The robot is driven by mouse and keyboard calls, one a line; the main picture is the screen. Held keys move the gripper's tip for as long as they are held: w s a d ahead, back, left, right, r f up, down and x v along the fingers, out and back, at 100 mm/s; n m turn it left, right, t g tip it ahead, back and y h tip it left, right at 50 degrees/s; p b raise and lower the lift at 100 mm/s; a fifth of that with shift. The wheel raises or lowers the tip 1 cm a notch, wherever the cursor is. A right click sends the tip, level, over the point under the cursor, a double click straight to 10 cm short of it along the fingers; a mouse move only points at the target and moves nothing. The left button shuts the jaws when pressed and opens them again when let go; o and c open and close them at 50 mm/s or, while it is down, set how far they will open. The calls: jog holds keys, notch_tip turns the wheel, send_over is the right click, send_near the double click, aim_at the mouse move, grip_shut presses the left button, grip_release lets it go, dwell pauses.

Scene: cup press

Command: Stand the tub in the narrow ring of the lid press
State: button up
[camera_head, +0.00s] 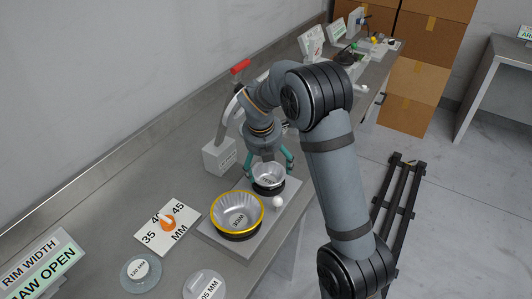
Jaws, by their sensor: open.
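The lid press is a grey block (220,156) with a lever and red handle (240,67), beside a grey base plate (294,209) bearing two dark rings. A small clear tub (269,173) with a printed label stands in or on the narrow ring (268,190), at the far end of the plate. It looks upright; how deep it sits is unclear. A larger clear fluted cup with a yellow rim (237,211) sits on the wide ring, nearer the camera. My gripper (269,164) is open, pointing down, its teal fingers on either side of the small tub; contact cannot be told.
A white knob (277,203) is by the plate's right edge. A dial card with an orange pointer (167,222) and two round discs (141,272) (205,287) lie on the bench to the left and front. A sign (42,265) stands at lower left. Bare bench lies left of the press.

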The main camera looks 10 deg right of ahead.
jog(key=v, duration=0.8)
jog(key=shift+r+p, duration=0.25)
jog(key=shift+p, duration=0.15)
jog(key=shift+f, duration=0.1)
jog(key=b, duration=0.1)
send_over(270, 179)
jog(key=s, duration=0.1)
jog(key=f, duration=1.1)
jog(key=shift+s+a+f, duration=0.15)
jog(key=shift+a+f, duration=0.15)
jog(key=shift+a, duration=0.1)
jog(key=r, duration=0.4)
jog(key=shift+s+d+r, duration=0.1)
jog(key=shift+d+r, duration=0.1)
jog(key=shift+r, duration=0.1)
jog(key=shift+s+d+r, duration=0.2)
jog(key=shift+d+r, duration=0.05)
jog(key=shift+d, duration=0.15)
jog(key=shift+a, duration=0.1)
